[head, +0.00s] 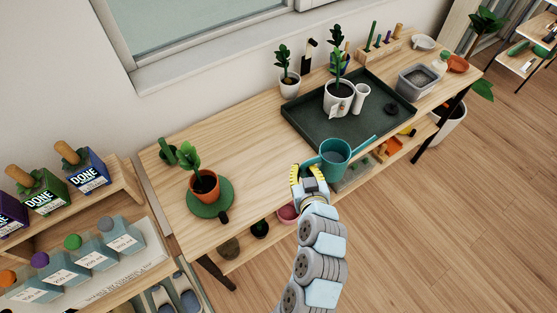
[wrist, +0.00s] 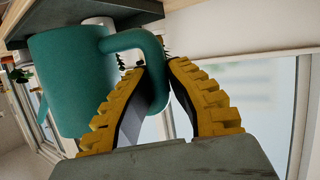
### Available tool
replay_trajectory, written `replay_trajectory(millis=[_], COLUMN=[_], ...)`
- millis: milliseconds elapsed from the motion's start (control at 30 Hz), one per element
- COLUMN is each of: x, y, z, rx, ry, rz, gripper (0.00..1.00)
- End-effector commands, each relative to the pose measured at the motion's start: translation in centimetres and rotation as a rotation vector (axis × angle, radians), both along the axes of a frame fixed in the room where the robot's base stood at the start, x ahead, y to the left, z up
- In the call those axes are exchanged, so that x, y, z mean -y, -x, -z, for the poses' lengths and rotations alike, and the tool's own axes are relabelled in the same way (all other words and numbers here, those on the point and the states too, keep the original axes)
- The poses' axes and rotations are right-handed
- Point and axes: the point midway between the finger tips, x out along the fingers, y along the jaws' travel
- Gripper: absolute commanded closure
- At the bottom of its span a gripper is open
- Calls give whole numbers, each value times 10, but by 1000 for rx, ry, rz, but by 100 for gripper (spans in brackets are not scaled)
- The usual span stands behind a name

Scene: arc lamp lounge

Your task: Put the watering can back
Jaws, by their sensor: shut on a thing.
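The watering can (head: 335,158) is teal with a long spout pointing up and to the right in the head view. My gripper (head: 309,173) is at the front edge of the wooden bench (head: 247,146), on the can's left side. In the wrist view the can (wrist: 70,75) fills the left, with its curved handle reaching between my yellow-padded fingers (wrist: 160,75). The fingers are shut on the handle. The can is held near the front edge of the dark green tray (head: 300,118); I cannot tell its exact height over it.
On the tray stand a potted plant (head: 339,98), a white cup-like vessel (head: 361,96) and a dark object (head: 401,109). A terracotta pot (head: 205,188) sits on a green round mat (head: 222,205) at left. Bare bench lies between mat and tray. A grey bin (head: 416,84) stands at right.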

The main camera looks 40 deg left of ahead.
Motion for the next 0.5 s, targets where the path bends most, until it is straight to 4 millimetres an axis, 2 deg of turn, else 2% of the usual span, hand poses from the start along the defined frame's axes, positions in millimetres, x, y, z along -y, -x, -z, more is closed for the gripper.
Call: replay_trajectory(millis=[100, 200, 333, 500], x=[-20, -30, -37, -53], y=[20, 33, 42, 42], z=[-14, -21, -27, -22], rx=[6, 3, 2, -1], ry=[-3, -3, -1, 1], rz=[-107, -170, -214, -230], gripper=[100, 100, 100, 100])
